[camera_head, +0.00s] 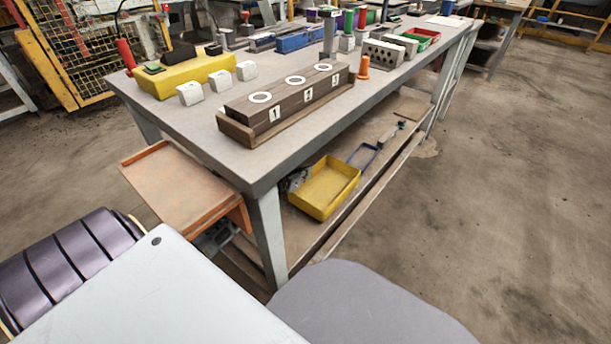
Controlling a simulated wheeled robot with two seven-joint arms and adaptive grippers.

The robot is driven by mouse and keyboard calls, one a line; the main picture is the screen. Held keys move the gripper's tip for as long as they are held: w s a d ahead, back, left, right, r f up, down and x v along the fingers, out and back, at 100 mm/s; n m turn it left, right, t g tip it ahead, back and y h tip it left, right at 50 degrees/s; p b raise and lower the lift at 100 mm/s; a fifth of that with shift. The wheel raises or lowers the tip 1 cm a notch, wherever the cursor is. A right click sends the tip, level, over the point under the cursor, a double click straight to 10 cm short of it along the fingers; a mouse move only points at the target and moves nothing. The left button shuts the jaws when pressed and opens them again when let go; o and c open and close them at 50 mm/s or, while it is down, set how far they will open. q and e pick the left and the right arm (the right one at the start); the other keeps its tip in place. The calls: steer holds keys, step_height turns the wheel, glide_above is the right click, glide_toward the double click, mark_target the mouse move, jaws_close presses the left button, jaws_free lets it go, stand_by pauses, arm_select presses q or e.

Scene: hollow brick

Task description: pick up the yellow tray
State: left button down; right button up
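The yellow tray (326,187) is a shallow rectangular bin on the lower shelf of the workbench, behind its near leg. It sits upright, tilted neither way that I can see, and its inside looks empty. A blue-edged frame-like item (362,156) lies just beyond its far right corner, and small dark items lie by its left side. The tabletop overhangs above and to the left of the tray. I see no fingers of either gripper in the head view, so nothing of mine touches the tray.
The workbench (205,122) carries a wooden block with three numbered holes (290,92), a yellow block (188,74), white cubes, a hollow brick (383,53) and an orange cone (363,68). An orange-brown side tray (178,190) juts out at left. Open floor (490,200) lies right.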

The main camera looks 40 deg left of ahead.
arm_select(q)
step_height(320, 180, up, 6)
steer(key=p, duration=0.2)
steer(key=shift+f+p, duration=0.15)
steer(key=shift+p, duration=0.15)
steer(key=shift+r, duration=0.35)
arm_select(e)
steer(key=r, duration=0.3)
steer(key=shift+d+h, duration=0.3)
steer(key=shift+s+f+g, duration=0.15)
steer(key=shift+s+g, duration=0.1)
steer(key=shift+g, duration=0.05)
